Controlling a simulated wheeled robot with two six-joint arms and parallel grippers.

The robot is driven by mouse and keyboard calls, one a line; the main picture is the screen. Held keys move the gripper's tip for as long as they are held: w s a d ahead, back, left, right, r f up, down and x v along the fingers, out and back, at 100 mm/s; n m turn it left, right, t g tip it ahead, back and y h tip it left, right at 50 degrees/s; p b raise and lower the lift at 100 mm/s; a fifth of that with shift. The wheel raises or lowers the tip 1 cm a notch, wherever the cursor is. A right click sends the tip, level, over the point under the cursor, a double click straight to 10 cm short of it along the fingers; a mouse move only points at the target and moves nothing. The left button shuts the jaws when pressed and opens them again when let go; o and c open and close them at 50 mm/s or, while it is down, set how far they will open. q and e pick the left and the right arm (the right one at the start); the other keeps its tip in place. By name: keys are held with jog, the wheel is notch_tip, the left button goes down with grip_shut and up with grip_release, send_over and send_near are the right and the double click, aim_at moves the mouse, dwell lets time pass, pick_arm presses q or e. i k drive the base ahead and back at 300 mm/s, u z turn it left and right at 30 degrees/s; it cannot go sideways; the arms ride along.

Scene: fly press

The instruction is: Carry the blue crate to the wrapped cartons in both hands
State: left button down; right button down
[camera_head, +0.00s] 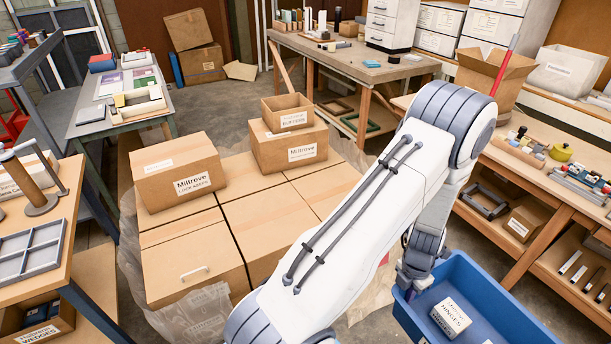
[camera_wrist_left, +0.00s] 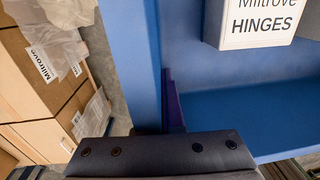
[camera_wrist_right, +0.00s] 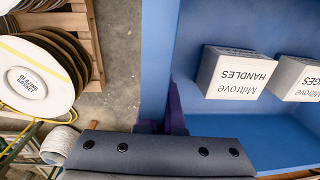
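The blue crate (camera_head: 478,285) is at the lower right of the head view, partly cut off. It holds a white box labelled HINGES (camera_head: 450,317); the right wrist view also shows a HANDLES box (camera_wrist_right: 236,73). My left gripper (camera_head: 414,278) is at the crate's left rim. In the left wrist view its fingers straddle the crate wall (camera_wrist_left: 132,50), shut on it. My right gripper (camera_wrist_right: 160,118) is shut on another crate wall (camera_wrist_right: 158,50); the head view does not show it. The wrapped cartons (camera_head: 190,262) stand left of centre, with loose clear film around them.
Two labelled boxes (camera_head: 178,172) (camera_head: 288,147) sit on the cartons, with an open small box on one. A workbench (camera_head: 540,172) with shelves stands right. Tables (camera_head: 40,240) stand left. In the right wrist view, a large reel (camera_wrist_right: 32,80) and pallet (camera_wrist_right: 85,40) lie beside the crate.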

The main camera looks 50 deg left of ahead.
aim_at(308, 205)
jog(key=i, duration=3)
jog(key=u, duration=3.05)
jog(key=i, duration=0.5)
